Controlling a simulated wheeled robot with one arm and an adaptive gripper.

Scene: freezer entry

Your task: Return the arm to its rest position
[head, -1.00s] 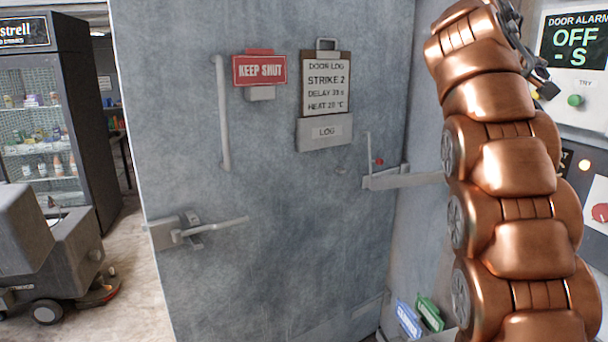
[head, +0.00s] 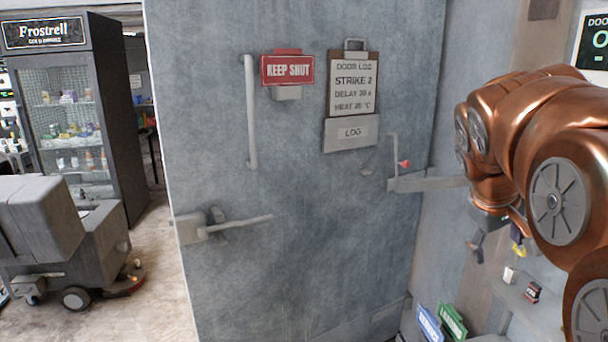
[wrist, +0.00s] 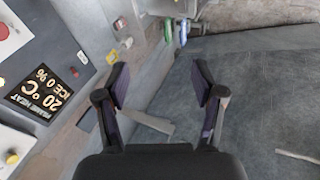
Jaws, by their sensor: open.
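My copper arm (head: 535,130) fills the right side of the head view, folded with its end hanging down. My gripper (head: 490,235) is partly visible below the arm, in front of the grey wall. In the wrist view my gripper (wrist: 160,88) has its two dark fingers spread apart with nothing between them. Behind the fingers are the floor, the wall and part of the grey door (wrist: 265,100).
The large grey door (head: 290,230) carries a lever handle (head: 235,227), a red KEEP SHUT sign (head: 287,69) and a door log (head: 352,100). A shelf (head: 530,305) with small items is below my gripper. A floor machine (head: 70,240) and a drinks fridge (head: 75,110) stand left.

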